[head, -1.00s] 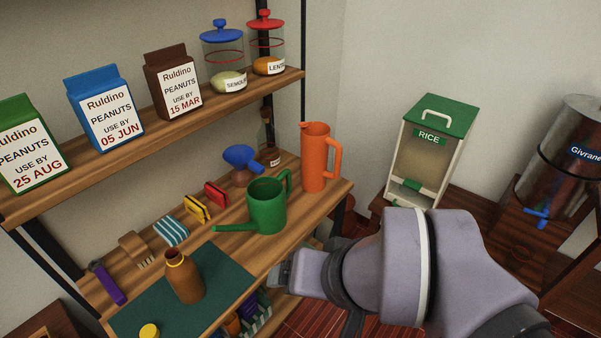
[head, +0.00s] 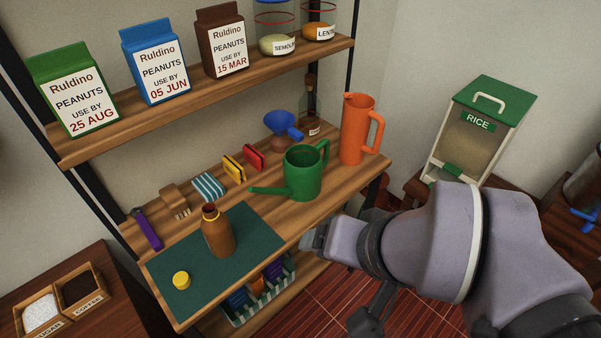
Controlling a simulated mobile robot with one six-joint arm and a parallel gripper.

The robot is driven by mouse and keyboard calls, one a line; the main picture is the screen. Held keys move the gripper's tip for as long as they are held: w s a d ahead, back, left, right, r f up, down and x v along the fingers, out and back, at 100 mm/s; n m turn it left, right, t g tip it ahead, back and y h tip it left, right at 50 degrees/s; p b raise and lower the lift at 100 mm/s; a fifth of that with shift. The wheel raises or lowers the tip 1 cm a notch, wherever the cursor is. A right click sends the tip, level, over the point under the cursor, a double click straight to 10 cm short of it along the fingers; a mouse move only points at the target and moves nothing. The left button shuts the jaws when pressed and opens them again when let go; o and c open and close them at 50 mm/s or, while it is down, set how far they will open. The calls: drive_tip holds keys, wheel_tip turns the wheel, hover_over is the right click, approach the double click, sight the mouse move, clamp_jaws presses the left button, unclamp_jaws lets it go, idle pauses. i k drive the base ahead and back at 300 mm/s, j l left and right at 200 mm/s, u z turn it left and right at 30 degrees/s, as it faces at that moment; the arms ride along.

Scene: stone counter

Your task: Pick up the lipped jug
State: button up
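The lipped jug (head: 354,132) is a tall orange jug with a small lip at its upper left and a handle on its right. It stands upright at the right end of the middle wooden shelf (head: 330,208). My gripper (head: 314,235) is in front of the shelf edge, below and to the left of the jug and apart from it. Its fingers are seen too poorly to tell whether they are open or shut. Nothing is visibly held.
A green watering can (head: 303,175) stands just left of the jug. A blue funnel (head: 281,125) and a bottle (head: 312,108) are behind. A brown bottle (head: 217,235) stands on a green mat (head: 250,255). The upper shelf (head: 200,105) bears cartons. A rice dispenser (head: 470,150) is right.

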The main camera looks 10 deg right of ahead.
sight(358, 113)
drive_tip(key=i+l, duration=0.8)
drive_tip(key=k+l+z, duration=0.05)
drive_tip(key=l, duration=0.1)
